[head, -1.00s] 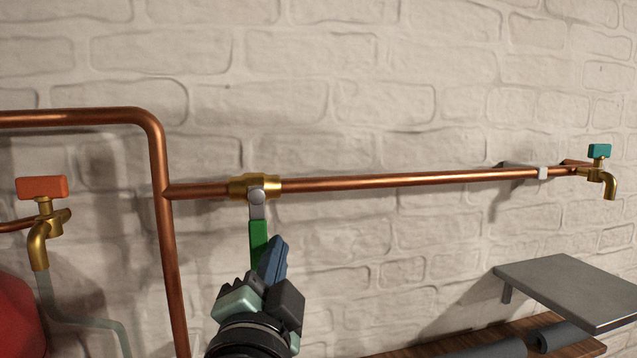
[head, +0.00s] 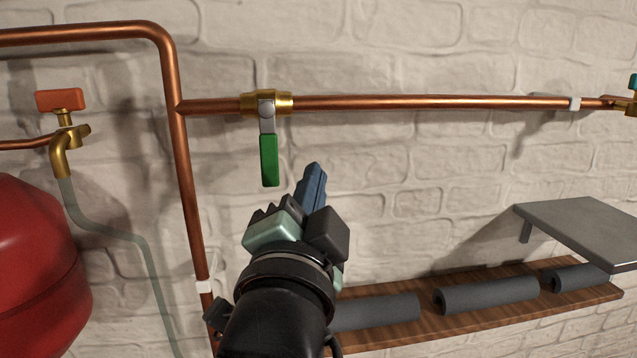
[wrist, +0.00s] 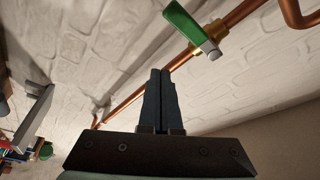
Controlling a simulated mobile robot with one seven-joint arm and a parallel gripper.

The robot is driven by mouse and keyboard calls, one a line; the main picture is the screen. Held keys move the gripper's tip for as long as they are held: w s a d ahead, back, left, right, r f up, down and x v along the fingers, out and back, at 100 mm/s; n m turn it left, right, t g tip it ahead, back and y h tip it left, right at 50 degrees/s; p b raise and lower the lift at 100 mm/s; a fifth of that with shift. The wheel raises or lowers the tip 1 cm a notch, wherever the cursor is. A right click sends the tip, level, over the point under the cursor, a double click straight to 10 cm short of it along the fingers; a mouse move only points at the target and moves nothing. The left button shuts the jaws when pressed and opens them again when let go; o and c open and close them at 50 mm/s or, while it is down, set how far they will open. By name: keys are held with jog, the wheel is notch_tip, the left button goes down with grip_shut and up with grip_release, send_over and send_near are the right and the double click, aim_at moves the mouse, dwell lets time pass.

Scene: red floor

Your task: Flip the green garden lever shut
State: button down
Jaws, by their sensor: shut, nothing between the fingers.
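The green lever (head: 269,160) hangs straight down from a brass valve (head: 267,103) on the horizontal copper pipe (head: 400,103), at right angles to that pipe. In the wrist view the green lever (wrist: 186,22) shows near the top, just beyond my fingertips and to their right. My gripper (head: 315,170) is below and to the right of the lever's tip in the head view, with a visible gap between them. Its blue fingers are pressed together and hold nothing; they also show in the wrist view (wrist: 160,75).
An orange-handled tap (head: 60,101) is at left above a red tank (head: 40,265). A grey shelf (head: 585,228) juts out at right, above a wooden shelf (head: 480,317) with dark rolls. The wall right of the lever is clear below the pipe.

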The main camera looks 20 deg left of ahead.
jog(key=s, duration=0.3)
jog(key=s+b, duration=0.1)
jog(key=shift+s+d, duration=0.3)
jog(key=shift+d, duration=0.1)
